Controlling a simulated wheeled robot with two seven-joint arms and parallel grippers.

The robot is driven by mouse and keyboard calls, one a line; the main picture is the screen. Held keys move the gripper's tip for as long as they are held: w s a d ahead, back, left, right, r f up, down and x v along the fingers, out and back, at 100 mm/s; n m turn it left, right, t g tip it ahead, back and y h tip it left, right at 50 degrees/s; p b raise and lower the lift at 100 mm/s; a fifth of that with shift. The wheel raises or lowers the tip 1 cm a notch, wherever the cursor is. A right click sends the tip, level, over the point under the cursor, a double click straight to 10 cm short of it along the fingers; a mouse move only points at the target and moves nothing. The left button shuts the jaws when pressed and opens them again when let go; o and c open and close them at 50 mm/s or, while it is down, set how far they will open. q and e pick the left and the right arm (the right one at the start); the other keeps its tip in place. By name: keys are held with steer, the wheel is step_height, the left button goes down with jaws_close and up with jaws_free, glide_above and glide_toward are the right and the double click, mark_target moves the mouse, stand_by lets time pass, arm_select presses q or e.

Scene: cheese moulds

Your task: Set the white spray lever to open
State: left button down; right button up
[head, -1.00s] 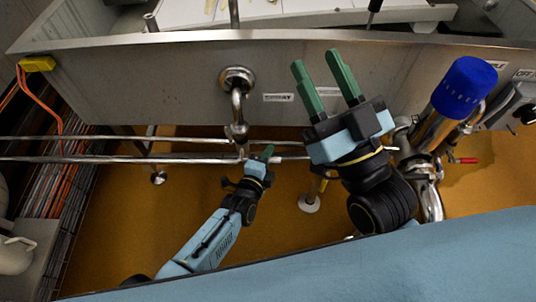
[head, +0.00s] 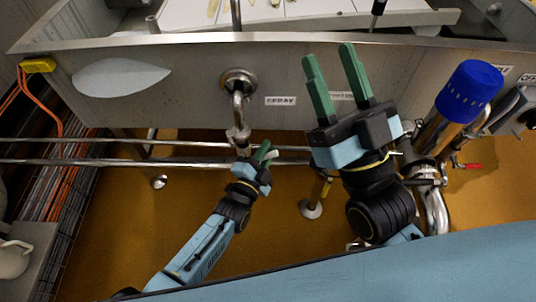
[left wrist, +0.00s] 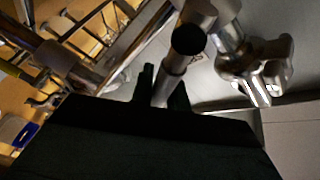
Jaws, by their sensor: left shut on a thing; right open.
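The spray valve (head: 239,134) hangs on a bent metal pipe below the tank wall, next to the "SPRAY" label (head: 281,101). My left gripper (head: 267,152) is just right of and below the valve, shut on the white spray lever, which is mostly hidden there. In the left wrist view a pale bar, seemingly the lever (left wrist: 162,92), stands between the dark fingers; a metal pipe fitting shows to the right. How far the lever is turned is hard to tell. My right gripper (head: 329,51) is open and empty before the tank wall.
A pale leaf-shaped patch (head: 121,77) shows before the tank wall at the left. A blue-capped metal valve (head: 467,92) and red handle (head: 473,166) stand at the right. Horizontal metal rails (head: 90,162) run below the tank. A yellow box (head: 39,65) sits at the tank's left corner.

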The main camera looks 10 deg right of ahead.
arm_select(q)
steer(key=shift+a+r+n, duration=0.2)
steer(key=shift+n, duration=0.2)
steer(key=c, duration=1.4)
jaws_free()
steer(key=shift+r, duration=0.1)
steer(key=shift+o, duration=0.2)
